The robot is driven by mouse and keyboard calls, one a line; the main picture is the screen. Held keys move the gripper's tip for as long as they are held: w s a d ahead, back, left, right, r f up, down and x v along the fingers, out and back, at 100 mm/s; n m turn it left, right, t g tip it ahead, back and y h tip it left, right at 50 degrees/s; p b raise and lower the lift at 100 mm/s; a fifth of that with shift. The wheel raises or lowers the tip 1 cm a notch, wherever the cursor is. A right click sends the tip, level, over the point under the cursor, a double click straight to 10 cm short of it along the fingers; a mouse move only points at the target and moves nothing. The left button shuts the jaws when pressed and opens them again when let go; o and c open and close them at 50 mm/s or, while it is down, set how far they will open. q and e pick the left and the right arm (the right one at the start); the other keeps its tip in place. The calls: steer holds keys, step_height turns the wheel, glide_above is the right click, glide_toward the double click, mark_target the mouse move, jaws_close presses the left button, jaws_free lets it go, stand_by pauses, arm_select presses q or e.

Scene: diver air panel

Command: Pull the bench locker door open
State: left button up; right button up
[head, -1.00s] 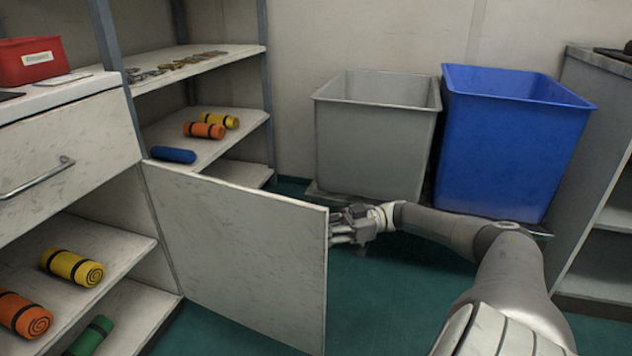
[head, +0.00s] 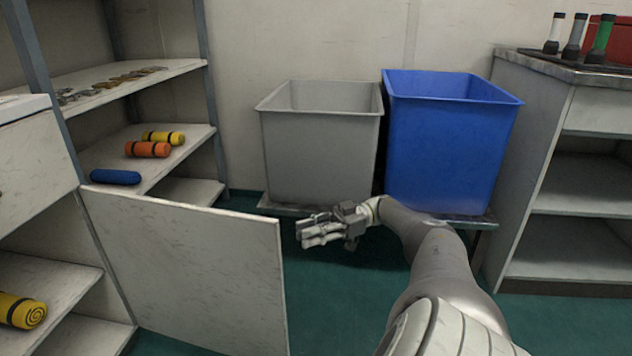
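The bench locker door (head: 190,270) is a pale, scuffed panel in the head view. It stands swung out from the bench at the left, with the open locker's shelf (head: 40,275) showing beside it. My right gripper (head: 303,235) is just right of the door's free edge, with a small gap of floor between them. Its fingers point left toward the door and look close together, with nothing seen between them; whether they are fully shut is unclear. My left gripper is not in view.
A yellow roll (head: 22,311) lies in the locker. A shelf rack (head: 180,131) with rolls stands behind the door. A grey bin (head: 320,150) and a blue bin (head: 448,150) stand on a low platform beyond my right arm. A right-hand cabinet (head: 545,150) holds flashlights. Green floor is clear around the door.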

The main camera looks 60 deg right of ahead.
steer(key=shift+v, duration=0.85)
steer(key=shift+s, duration=0.1)
